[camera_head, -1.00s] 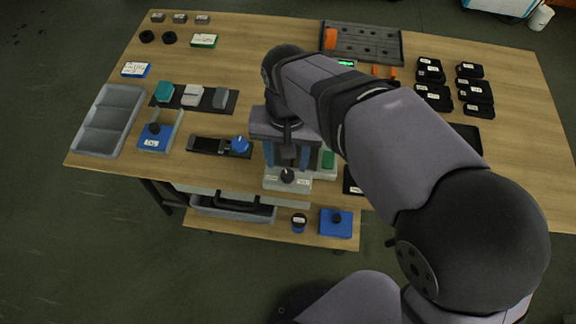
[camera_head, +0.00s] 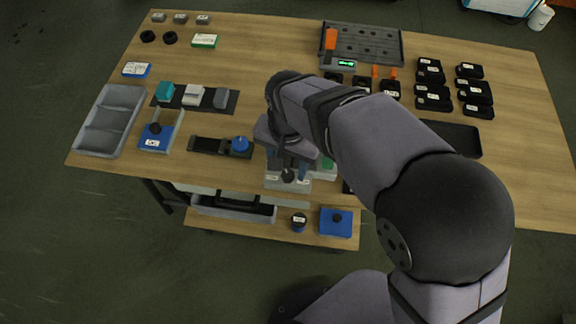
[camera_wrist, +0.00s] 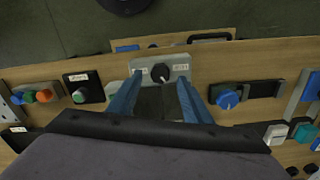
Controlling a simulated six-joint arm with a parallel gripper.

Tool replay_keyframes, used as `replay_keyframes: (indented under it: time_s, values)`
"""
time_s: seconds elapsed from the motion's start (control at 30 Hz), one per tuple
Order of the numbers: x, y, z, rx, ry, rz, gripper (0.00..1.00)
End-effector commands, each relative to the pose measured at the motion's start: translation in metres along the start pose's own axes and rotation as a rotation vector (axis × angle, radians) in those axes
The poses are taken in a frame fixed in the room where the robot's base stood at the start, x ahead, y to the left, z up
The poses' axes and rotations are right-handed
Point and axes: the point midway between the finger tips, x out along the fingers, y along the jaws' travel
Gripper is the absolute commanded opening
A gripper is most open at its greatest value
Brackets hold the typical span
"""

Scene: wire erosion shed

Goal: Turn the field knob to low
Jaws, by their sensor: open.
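A black knob (camera_wrist: 161,73) sits on a light grey box with a small white label on each side of it; the label text is too small to read. In the head view the knob (camera_head: 288,175) is at the front edge of the table, on its grey box (camera_head: 273,184). My gripper (camera_wrist: 160,82) is open, its two blue fingers on either side of the knob with gaps between. In the head view my gripper (camera_head: 287,172) is over the box. I cannot tell whether the fingertips are down at the knob's height.
A blue knob on a black slide (camera_head: 240,145) stands left of the box. A green button unit (camera_wrist: 82,88) is on its other side. A grey divided tray (camera_head: 107,120) lies at the table's left. A lower shelf holds a blue box (camera_head: 336,223).

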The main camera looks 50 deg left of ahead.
Motion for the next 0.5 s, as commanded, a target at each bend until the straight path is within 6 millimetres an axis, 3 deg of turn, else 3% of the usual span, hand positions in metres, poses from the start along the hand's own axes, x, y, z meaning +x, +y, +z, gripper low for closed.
replay_keyframes:
  time_s: [0.2,0.5]
  values:
    - [0.019,0.000,0.000,-0.001,-0.001,0.001,0.45]
    - [0.023,0.000,0.000,-0.001,0.000,0.000,0.45]
